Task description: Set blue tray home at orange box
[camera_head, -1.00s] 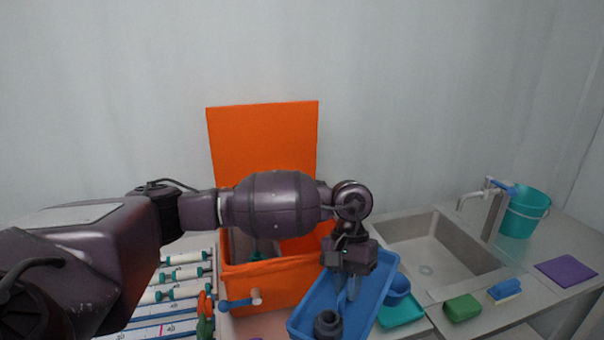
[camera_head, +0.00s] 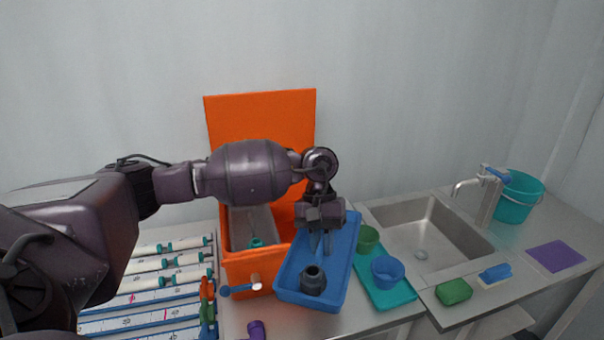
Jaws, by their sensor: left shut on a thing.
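The blue tray (camera_head: 341,262) is in the middle of the head view, at the right side of the orange box, and overlaps part of it. A dark grey fitting (camera_head: 313,281) sits in its near end. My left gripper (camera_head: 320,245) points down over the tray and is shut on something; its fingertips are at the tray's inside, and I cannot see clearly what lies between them. The orange box (camera_head: 252,272) stands open with its lid (camera_head: 262,122) upright behind it. A grey part with a teal end lies inside it. My right gripper is not in view.
A teal tray (camera_head: 399,298) with a green cup (camera_head: 367,238) and a blue bowl (camera_head: 387,271) lies right of the blue tray. A sink (camera_head: 425,228) is beyond. White tubes (camera_head: 160,281) lie at left. A purple piece (camera_head: 256,331) is at the front.

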